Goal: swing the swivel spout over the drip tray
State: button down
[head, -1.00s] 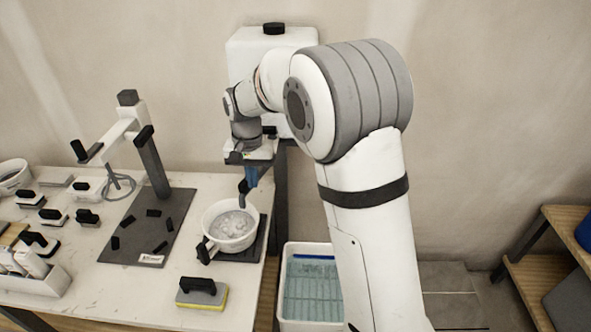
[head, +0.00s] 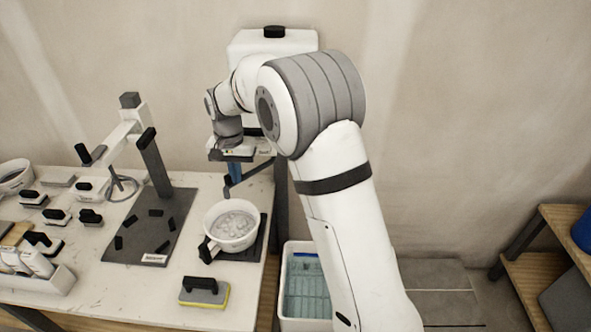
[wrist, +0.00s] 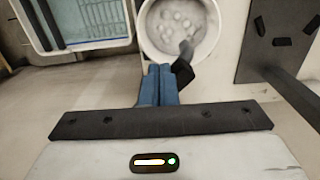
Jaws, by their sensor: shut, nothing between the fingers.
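The dark swivel spout (head: 250,177) reaches out leftward from below the white tank (head: 270,50) at the back. Its outlet end hangs down near the back left rim of a white bowl (head: 236,240). The bowl stands on a dark flat tray (head: 258,240), probably the drip tray, and hides most of it. My gripper (head: 235,172) has blue fingers, closed together and empty, beside the spout's outer part. In the wrist view the fingers (wrist: 158,85) are next to the spout's dark end (wrist: 182,70); I cannot tell whether they touch.
A dark board with an upright stand (head: 155,165) is left of the bowl. A yellow-edged sponge float (head: 204,292) lies in front. Several black-handled blocks are at the left. A white bin (head: 305,285) is on the floor beyond the table's right edge. Wooden shelves (head: 540,265) stand at the right.

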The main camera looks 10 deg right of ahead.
notch_tip(320, 180, up, 7)
jog(key=d+p, duration=0.1)
jog(key=p, duration=0.3)
jog(key=shift+s, duration=0.15)
jog(key=shift+d, duration=0.1)
dwell(0.4)
jog(key=s+d+r+n+t+b, duration=0.1)
jog(key=s+d+r, duration=0.3)
jog(key=s+d, duration=0.3)
jog(key=s+d+r+t+b, duration=0.1)
jog(key=s+d+r, duration=0.2)
jog(key=s+d, duration=0.35)
jog(key=s+d+f, duration=0.1)
jog(key=s+d, duration=0.1)
jog(key=s, duration=0.3)
jog(key=s+d+f+t, duration=0.1)
jog(key=s+d, duration=0.1)
jog(key=s, duration=0.3)
jog(key=s+d+f+n, duration=0.1)
jog(key=s+d, duration=0.1)
jog(key=s, duration=0.3)
jog(key=shift+s+d+b, duration=0.25)
jog(key=shift+s+b, duration=0.15)
jog(key=shift+b, duration=0.05)
